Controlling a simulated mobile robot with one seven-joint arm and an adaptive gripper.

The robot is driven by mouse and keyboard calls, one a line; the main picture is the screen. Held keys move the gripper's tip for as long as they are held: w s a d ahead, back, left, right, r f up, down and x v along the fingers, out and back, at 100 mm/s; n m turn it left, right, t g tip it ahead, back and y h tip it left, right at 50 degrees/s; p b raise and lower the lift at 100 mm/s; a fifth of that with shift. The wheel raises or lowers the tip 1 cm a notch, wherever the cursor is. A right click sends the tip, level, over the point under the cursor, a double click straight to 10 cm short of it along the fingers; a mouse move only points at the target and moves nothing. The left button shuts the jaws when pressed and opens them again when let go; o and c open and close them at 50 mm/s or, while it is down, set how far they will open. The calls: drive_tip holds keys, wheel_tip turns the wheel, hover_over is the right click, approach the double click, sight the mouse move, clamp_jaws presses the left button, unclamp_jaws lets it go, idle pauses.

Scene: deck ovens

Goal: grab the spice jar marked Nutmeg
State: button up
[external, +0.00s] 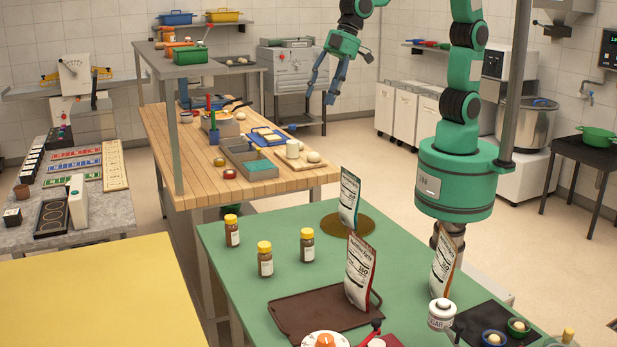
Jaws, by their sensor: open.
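Three spice jars with yellow lids and pale labels stand upright on the green table: a left jar (232,235), a middle front jar (265,263) and a right jar (307,248). The label writing is too small to read, so I cannot tell which one is Nutmeg. My gripper (320,93) is open and empty, fingers pointing down. It is in the air, above and to the right of the jars in the picture, clear of them.
Upright printed pouches stand behind (349,200), in front (360,272) and to the right (444,265) on the green table (225,262). A brown tray (290,315) lies in front of the jars. A sugar canister (441,315) is at the right. The table around the jars is clear.

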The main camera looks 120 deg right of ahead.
drive_tip(key=w+a+f+b, duration=0.2)
drive_tip(key=w+a+f, duration=0.3)
drive_tip(key=w+f, duration=0.6)
drive_tip(key=n+b, duration=0.1)
drive_tip(key=b, duration=0.2)
approach(267, 243)
drive_tip(key=r, duration=0.2)
drive_tip(key=shift+w+d+f+g, duration=0.1)
drive_tip(key=shift+d+g, duration=0.1)
drive_tip(key=shift+g, duration=0.1)
drive_tip(key=shift+f, duration=0.1)
drive_tip(key=shift+b+x, duration=0.7)
drive_tip(key=shift+x, duration=3.55)
drive_tip(key=shift+a, duration=0.15)
drive_tip(key=shift+b+x, duration=0.6)
drive_tip(key=shift+x, duration=1.3)
drive_tip(key=shift+w+f, duration=0.25)
drive_tip(key=shift+f, duration=0.45)
